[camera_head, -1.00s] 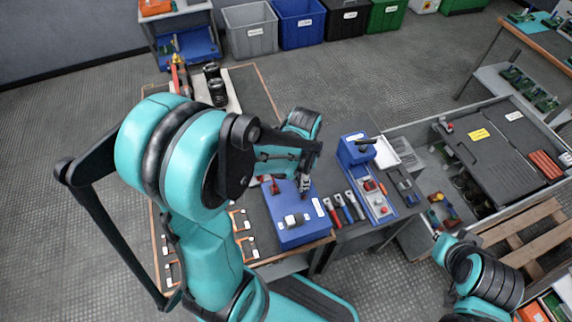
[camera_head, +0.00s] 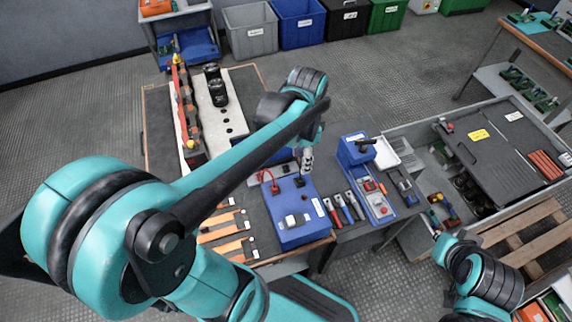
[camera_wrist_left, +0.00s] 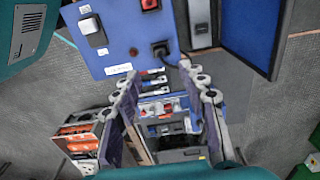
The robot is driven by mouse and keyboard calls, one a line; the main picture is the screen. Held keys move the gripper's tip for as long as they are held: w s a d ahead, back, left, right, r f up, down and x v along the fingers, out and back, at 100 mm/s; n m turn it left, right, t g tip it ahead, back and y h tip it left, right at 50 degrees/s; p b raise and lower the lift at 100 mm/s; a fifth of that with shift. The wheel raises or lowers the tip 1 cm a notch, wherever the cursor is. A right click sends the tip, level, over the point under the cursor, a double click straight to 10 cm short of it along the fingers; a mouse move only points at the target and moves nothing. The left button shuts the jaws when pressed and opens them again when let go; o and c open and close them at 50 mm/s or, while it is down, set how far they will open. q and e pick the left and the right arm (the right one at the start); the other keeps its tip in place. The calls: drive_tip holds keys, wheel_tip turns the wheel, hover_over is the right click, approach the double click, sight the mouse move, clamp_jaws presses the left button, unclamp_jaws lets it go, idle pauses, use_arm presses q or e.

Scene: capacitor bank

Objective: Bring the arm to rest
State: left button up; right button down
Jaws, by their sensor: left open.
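My left arm reaches across the workbench from the lower left in the head view. Its gripper (camera_head: 306,160) hangs above the back edge of the blue box (camera_head: 296,222), apart from it as far as I can tell. In the left wrist view the two fingers (camera_wrist_left: 160,72) stand apart with nothing between them. The blue box (camera_wrist_left: 117,58) with its red switch and black plug shows beyond them. My right arm shows at the lower right of the head view; the state of its gripper (camera_head: 440,244) is too small to tell.
Black capacitors (camera_head: 217,92) stand on a pale board at the workbench's back left, beside a long red and yellow tool (camera_head: 180,95). Orange strips (camera_head: 226,235) lie at the front left. Hand tools (camera_head: 342,208) and a blue tray (camera_head: 373,196) lie right of the blue box.

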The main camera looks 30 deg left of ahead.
use_arm(q)
drive_tip(key=shift+r, duration=0.5)
drive_tip(key=shift+s, duration=0.1)
drive_tip(key=s+d+r+n+t, duration=0.1)
drive_tip(key=s+d+n+t, duration=0.1)
drive_tip(key=s+n+t, duration=0.3)
drive_tip(key=n+t, duration=0.2)
drive_tip(key=n, duration=0.1)
drive_tip(key=shift+s+d+r, duration=0.15)
drive_tip(key=shift+d+r, duration=0.1)
drive_tip(key=shift+r, duration=0.05)
idle(0.7)
